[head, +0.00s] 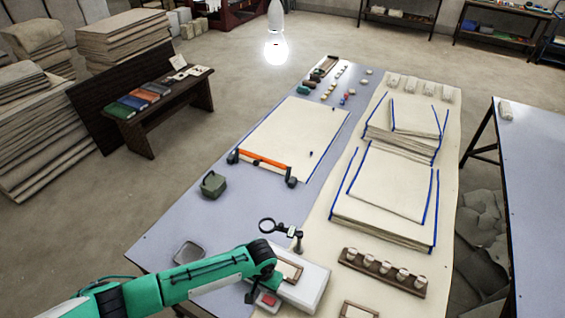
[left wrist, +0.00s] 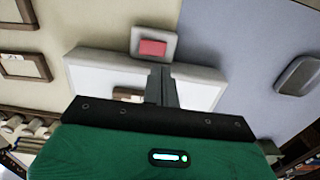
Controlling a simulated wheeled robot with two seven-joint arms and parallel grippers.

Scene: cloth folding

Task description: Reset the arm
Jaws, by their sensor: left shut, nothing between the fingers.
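My left arm, green with black joints, comes in from the lower left of the head view. My left gripper (head: 250,296) points down over the near end of the table, beside a white box (head: 312,285). In the left wrist view its fingers (left wrist: 161,75) are closed together and empty, with the white box (left wrist: 205,88) below them. A small pale block with a red top (left wrist: 153,47) lies just beyond the fingertips. It also shows in the head view (head: 267,299). I cannot tell whether the fingers touch the box. My right gripper is not in view.
A cream sheet (head: 300,125) with an orange bar (head: 264,160) lies on the blue-grey table (head: 190,225). Stacked cream cloths with blue edges (head: 385,185) lie to the right. A ring stand (head: 268,226), green box (head: 213,184), grey dish (head: 188,252) and cup rack (head: 383,271) are nearby.

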